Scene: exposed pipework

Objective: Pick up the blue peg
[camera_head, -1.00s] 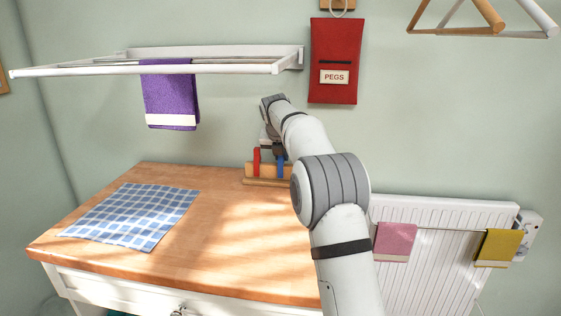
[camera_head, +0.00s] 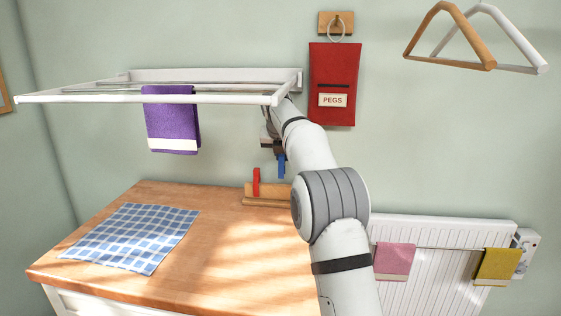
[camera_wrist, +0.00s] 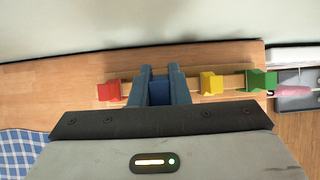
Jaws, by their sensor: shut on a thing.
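The blue peg (camera_head: 281,166) hangs upright below my gripper (camera_head: 279,152) in the head view, above the wooden peg holder (camera_head: 262,203) and apart from it. In the wrist view the blue peg (camera_wrist: 160,93) sits between the two fingers of my gripper (camera_wrist: 159,88), which is shut on it. A red peg (camera_head: 256,182) stands in the holder to the left; it also shows in the wrist view (camera_wrist: 109,91). My arm hides the right part of the holder in the head view.
Yellow (camera_wrist: 211,83) and green (camera_wrist: 262,80) pegs stand on the holder in the wrist view. A drying rack (camera_head: 150,97) with a purple towel (camera_head: 172,125) is at upper left. A red PEGS bag (camera_head: 333,75) hangs behind my arm. A checked cloth (camera_head: 130,236) lies on the worktop.

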